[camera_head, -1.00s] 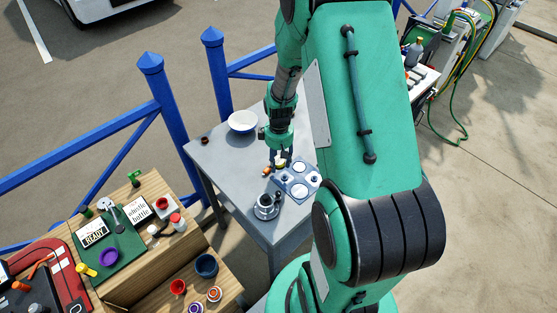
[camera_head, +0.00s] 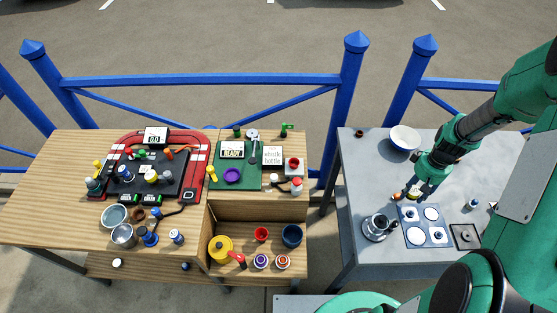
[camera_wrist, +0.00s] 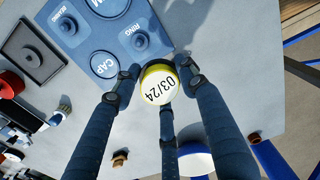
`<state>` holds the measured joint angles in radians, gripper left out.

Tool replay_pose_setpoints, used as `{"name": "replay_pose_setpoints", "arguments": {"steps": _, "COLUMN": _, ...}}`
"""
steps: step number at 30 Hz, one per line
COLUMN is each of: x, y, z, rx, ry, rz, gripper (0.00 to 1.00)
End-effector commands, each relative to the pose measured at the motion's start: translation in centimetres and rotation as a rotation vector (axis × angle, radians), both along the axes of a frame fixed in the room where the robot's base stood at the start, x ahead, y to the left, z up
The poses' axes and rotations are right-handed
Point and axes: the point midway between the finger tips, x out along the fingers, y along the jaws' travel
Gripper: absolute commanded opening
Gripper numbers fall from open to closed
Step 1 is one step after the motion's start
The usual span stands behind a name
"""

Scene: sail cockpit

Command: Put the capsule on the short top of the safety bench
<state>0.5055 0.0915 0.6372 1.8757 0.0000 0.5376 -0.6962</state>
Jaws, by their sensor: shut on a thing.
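My gripper (camera_head: 414,190) is over the grey table, beside the upper left corner of a blue plate. In the wrist view its dark fingers (camera_wrist: 160,82) are closed around a round yellow piece (camera_wrist: 158,84) with a white top marked "03/24", which looks like the capsule. The piece also shows small at the fingertips in the head view (camera_head: 413,194); I cannot tell whether it touches the table. The wooden bench (camera_head: 60,215), apparently the safety bench, stands at the left. Its narrower right-hand section carries a green mat (camera_head: 236,185) with signs, a purple dish and small items.
The blue plate (camera_head: 423,238) has white-ringed places. A metal pot (camera_head: 377,228), a white bowl (camera_head: 405,138) and small orange and brown pieces share the grey table (camera_head: 360,180). A gap and a blue fence (camera_head: 352,100) lie by the tables. A shelf with cups (camera_head: 262,234) sits below the green mat.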

Motion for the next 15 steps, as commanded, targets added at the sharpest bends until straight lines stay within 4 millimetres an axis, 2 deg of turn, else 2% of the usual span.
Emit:
{"name": "replay_pose_setpoints", "arguments": {"steps": 8, "x": 6.2, "y": 3.1, "z": 0.8, "rx": 0.000, "ry": -0.001, "rz": -0.001, "gripper": 0.15}}
{"name": "replay_pose_setpoints", "arguments": {"steps": 15, "x": 13.2, "y": 8.1, "z": 1.8, "rx": 0.000, "ry": 0.000, "rz": -0.009, "gripper": 0.15}}
